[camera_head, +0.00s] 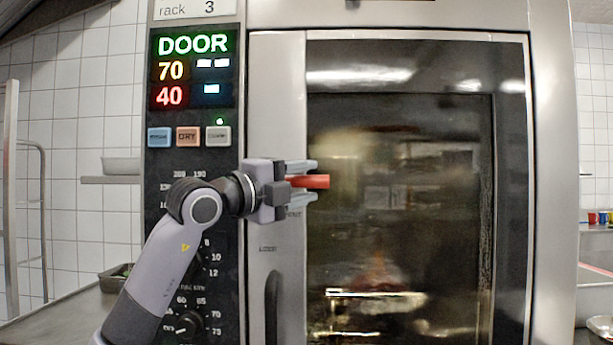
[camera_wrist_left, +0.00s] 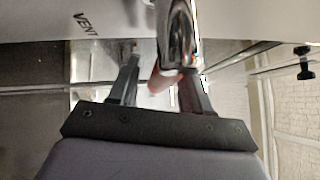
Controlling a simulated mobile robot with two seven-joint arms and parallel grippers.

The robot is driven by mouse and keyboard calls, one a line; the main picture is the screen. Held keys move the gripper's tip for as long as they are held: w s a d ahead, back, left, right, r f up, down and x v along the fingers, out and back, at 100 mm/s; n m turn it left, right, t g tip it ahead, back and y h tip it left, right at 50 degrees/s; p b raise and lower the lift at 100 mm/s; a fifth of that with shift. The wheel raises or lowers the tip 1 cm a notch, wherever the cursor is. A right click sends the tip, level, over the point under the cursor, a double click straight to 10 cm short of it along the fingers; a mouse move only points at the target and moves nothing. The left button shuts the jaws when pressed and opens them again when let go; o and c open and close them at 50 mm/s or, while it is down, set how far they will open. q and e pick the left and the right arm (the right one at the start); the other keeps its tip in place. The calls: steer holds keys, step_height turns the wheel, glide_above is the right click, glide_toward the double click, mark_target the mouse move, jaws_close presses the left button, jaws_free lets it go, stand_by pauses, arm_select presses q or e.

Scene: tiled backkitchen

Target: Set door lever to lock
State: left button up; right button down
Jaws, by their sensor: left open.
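The oven door (camera_head: 400,200) has a dark glass window in a steel frame and looks closed. The door lever shows as a red tip (camera_head: 318,181) between the fingers of my left gripper (camera_head: 305,181) in the head view. In the left wrist view the lever is a shiny metal bar (camera_wrist_left: 178,35) with a reddish end (camera_wrist_left: 163,80). It lies between the two open fingers of the left gripper (camera_wrist_left: 160,85); I cannot tell whether either finger touches it. The gripper hides much of the lever and its pivot in the head view. My right gripper is not in view.
The control panel (camera_head: 195,130) left of the door has a lit display reading DOOR, 70 and 40, with buttons and dials below. A dark vertical handle (camera_head: 272,308) is under the gripper. A steel counter (camera_head: 60,318) lies at left.

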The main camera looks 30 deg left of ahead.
arm_select(q)
steer(key=shift+w+d, duration=0.15)
steer(key=shift+w, duration=0.3)
jaws_close()
